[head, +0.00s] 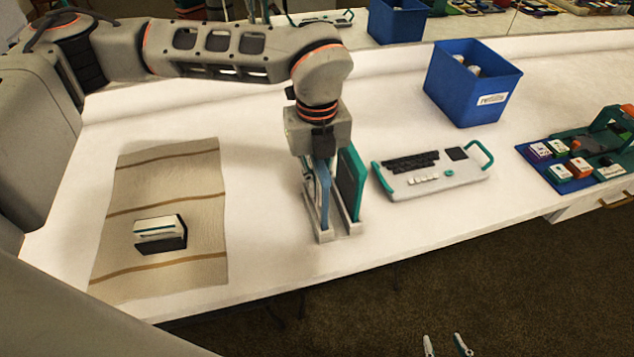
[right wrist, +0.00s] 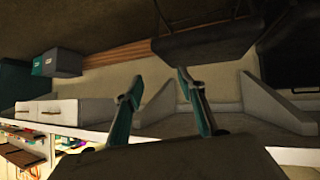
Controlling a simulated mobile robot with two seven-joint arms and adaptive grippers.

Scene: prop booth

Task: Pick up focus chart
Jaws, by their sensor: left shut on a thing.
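My left gripper (head: 322,165) points down over a small light-grey rack (head: 324,236) near the table's front edge. It is shut on a thin upright blue-edged board, apparently the focus chart (head: 324,200), whose lower end is at the rack. The chart's face is turned away, so I cannot read it. A dark board with a teal edge (head: 350,183) stands upright just to its right in the same rack. My right gripper (head: 448,345) shows at the bottom of the head view, away from the table. In the right wrist view its teal fingers (right wrist: 158,98) are apart and empty.
A striped cloth (head: 165,195) with a small dark-and-white block (head: 160,232) lies on the left. A control panel with keys (head: 435,178) lies right of the rack. A blue bin (head: 465,95) and a blue tray (head: 545,172) with small boxes stand further right.

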